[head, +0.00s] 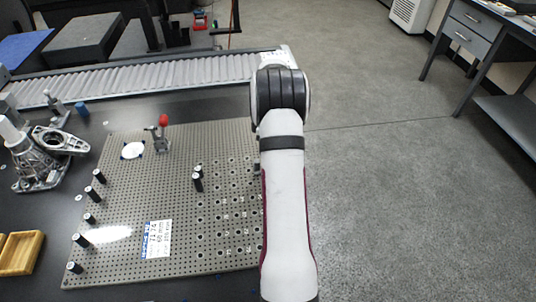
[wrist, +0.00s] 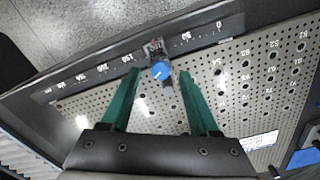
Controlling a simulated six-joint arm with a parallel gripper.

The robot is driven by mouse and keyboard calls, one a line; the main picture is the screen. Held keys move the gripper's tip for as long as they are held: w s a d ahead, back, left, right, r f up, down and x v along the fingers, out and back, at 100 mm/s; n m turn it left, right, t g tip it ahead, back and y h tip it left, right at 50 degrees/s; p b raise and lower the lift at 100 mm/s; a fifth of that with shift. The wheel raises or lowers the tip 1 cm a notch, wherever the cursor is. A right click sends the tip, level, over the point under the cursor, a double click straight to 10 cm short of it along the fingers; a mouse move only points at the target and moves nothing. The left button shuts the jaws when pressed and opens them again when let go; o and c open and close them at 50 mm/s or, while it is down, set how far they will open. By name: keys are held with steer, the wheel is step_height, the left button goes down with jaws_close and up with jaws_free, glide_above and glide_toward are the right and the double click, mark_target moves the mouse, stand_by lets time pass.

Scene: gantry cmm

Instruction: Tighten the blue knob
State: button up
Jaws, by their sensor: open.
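The blue knob (wrist: 160,70) shows in the wrist view, on a small clear-and-dark slider at a dark rail marked with numbers. A white mark is on its face. My gripper (wrist: 158,76) has two green fingers, spread open with nothing held. In the picture the knob appears between the fingertips, with a gap on each side. I cannot tell how far the tips are above or short of it. In the head view my arm stretches along the right edge of the plate, and the knob and fingers are hidden.
A perforated plate (head: 150,200) carries several black pegs and a red-knobbed lever (head: 163,120). At left are a metal casting (head: 38,165) and a wooden tray (head: 20,253). Open floor lies to the right.

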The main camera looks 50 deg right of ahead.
steer(key=shift+f, duration=0.7)
jaws_close()
steer(key=m, duration=0.4)
steer(key=shift+m, duration=0.4)
jaws_free()
step_height(320, 180, up, 16)
